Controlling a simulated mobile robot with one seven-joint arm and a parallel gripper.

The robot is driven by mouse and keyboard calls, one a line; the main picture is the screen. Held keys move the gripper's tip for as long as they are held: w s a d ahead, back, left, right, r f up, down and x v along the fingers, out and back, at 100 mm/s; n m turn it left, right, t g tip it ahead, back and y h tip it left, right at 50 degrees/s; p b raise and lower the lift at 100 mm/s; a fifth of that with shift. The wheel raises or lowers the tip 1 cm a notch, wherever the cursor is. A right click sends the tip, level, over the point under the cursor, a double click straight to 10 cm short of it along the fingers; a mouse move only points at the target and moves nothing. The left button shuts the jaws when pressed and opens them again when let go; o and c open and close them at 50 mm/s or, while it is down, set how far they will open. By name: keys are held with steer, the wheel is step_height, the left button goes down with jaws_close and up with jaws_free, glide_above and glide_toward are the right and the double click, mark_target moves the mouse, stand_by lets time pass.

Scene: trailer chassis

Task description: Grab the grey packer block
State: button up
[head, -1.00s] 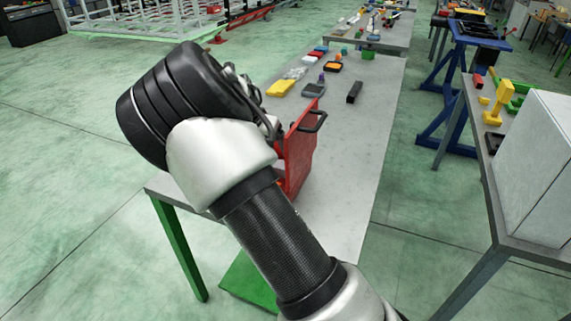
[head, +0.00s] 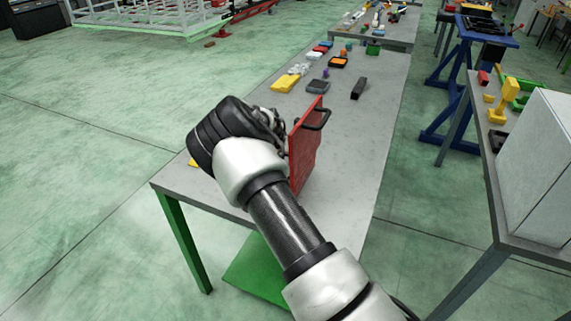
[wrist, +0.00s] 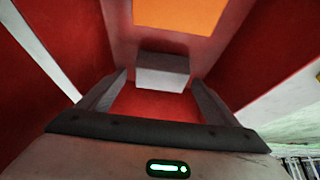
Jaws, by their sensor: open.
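In the wrist view a grey packer block (wrist: 162,74) lies on the red floor of a red toolbox, with its pale front face toward me. My gripper (wrist: 160,86) is open, one finger on each side of the block in the picture. A gap shows between each finger and the block. I cannot tell whether the fingertips reach past its near face. In the head view the red toolbox (head: 306,150) with its black handle stands on the grey bench, and my arm hides its inside and the gripper.
An orange item (wrist: 180,14) lies beyond the block inside the toolbox. Red walls rise close on both sides of my gripper. Farther along the bench (head: 345,165) are a yellow item (head: 285,83), a dark tray (head: 318,86) and a black bar (head: 358,88).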

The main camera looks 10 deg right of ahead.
steer(key=shift+x, duration=0.9)
steer(key=shift+a, duration=0.1)
steer(key=shift+c, duration=0.2)
jaws_close()
steer(key=shift+w+r, duration=0.2)
steer(key=shift+r, duration=0.05)
